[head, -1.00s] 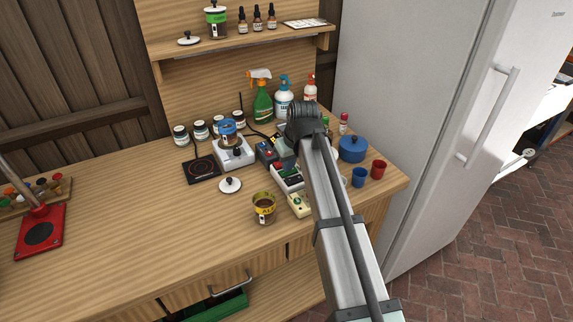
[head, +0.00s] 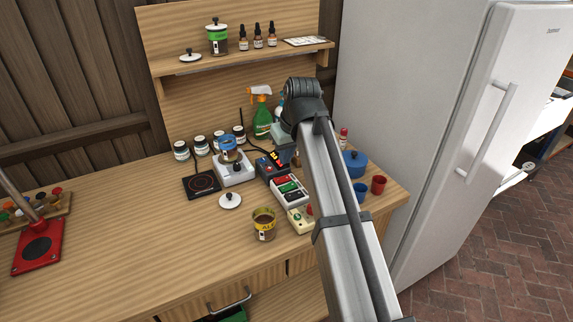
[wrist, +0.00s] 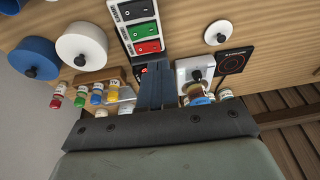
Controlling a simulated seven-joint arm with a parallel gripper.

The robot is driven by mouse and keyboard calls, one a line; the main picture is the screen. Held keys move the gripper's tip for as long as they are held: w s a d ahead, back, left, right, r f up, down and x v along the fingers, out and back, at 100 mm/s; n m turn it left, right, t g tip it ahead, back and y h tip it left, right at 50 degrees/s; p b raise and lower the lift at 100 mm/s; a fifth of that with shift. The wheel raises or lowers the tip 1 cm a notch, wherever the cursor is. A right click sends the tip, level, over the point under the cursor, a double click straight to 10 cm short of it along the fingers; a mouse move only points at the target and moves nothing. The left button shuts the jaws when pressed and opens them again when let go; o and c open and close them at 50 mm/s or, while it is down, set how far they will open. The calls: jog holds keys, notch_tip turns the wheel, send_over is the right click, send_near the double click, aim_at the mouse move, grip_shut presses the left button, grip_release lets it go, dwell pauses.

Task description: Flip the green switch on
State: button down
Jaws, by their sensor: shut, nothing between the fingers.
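The switch panel (head: 303,199) is a white box on the bench with red, green and black rocker switches in a row. The green switch (head: 288,188) is the middle one, and it also shows in the wrist view (wrist: 146,29). I cannot tell which way it is tipped. My gripper (wrist: 155,67) is shut and empty in the wrist view. Its fingertips appear beside the red-switch end of the panel, with the red switch (wrist: 149,46) nearer than the green one. In the head view my arm hides part of the gripper.
A white appliance with a blue-topped jar (head: 234,168) and a black hot plate (head: 201,185) stand left of the panel. A yellow-labelled cup (head: 264,224) and a cream box (head: 300,220) sit in front. A blue pot (head: 354,163) is to the right.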

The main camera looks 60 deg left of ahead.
jog(key=shift+s+v, duration=0.15)
jog(key=shift+v, duration=0.55)
jog(key=shift+s+v, duration=0.15)
jog(key=shift+v, duration=0.5)
